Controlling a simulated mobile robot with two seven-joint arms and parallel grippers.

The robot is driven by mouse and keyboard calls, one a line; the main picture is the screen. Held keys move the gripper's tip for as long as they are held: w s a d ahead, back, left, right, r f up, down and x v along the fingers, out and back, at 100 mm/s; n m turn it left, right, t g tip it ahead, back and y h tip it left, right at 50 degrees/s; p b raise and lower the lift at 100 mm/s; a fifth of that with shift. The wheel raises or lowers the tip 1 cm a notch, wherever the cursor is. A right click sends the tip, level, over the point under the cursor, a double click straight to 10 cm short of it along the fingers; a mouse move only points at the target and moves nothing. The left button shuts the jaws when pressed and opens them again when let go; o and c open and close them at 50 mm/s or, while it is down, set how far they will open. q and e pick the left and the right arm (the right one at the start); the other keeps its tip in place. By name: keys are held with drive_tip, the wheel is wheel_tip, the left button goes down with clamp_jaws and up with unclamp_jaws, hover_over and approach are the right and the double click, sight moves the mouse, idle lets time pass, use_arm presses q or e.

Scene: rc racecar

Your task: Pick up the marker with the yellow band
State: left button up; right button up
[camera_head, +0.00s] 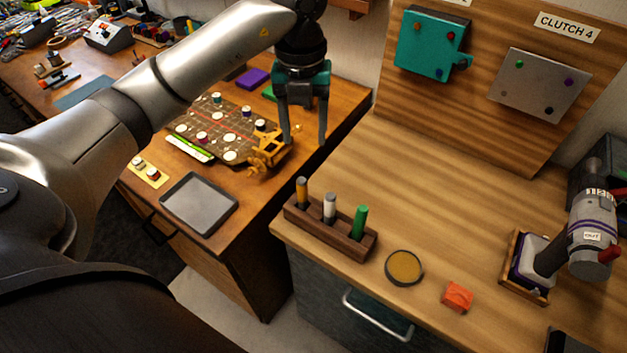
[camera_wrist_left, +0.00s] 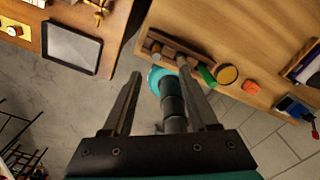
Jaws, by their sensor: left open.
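A wooden holder (camera_head: 318,240) on the right-hand bench holds three upright markers. The left marker (camera_head: 302,192) shows an orange-yellow part; the middle one (camera_head: 330,208) is whitish grey, and the right one (camera_head: 360,222) is green. A separate narrow band is too small to make out. Their lower ends are hidden in the holder. My left gripper (camera_head: 305,140) is open and empty, pointing down, above and behind the holder in the head view. In the left wrist view the holder (camera_wrist_left: 170,42) lies beyond the open fingers (camera_wrist_left: 160,75). My right gripper is not identifiable.
A round tan disc (camera_head: 404,266) and an orange block (camera_head: 457,296) lie right of the holder. A grey tray (camera_head: 199,203) and an orange-yellow figure (camera_head: 268,151) are on the left bench. A wooden board (camera_head: 477,125) stands behind. The bench behind the holder is clear.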

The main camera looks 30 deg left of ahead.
sight(301, 180)
use_arm(q)
drive_tip(key=f, duration=0.8)
drive_tip(key=shift+s+a+f, duration=0.1)
drive_tip(key=shift+s+f, duration=0.25)
drive_tip(key=shift+f, duration=0.9)
drive_tip(key=f, duration=0.3)
drive_tip(key=shift+s+f+p, duration=0.25)
drive_tip(key=shift+f+p, duration=0.05)
drive_tip(key=shift+p, duration=0.1)
drive_tip(key=shift+f, duration=0.45)
clamp_jaws()
use_arm(e)
drive_tip(key=shift+s+r, duration=0.2)
drive_tip(key=shift+s, duration=0.3)
drive_tip(key=shift+s+r, duration=0.15)
drive_tip(key=shift+s, duration=0.35)
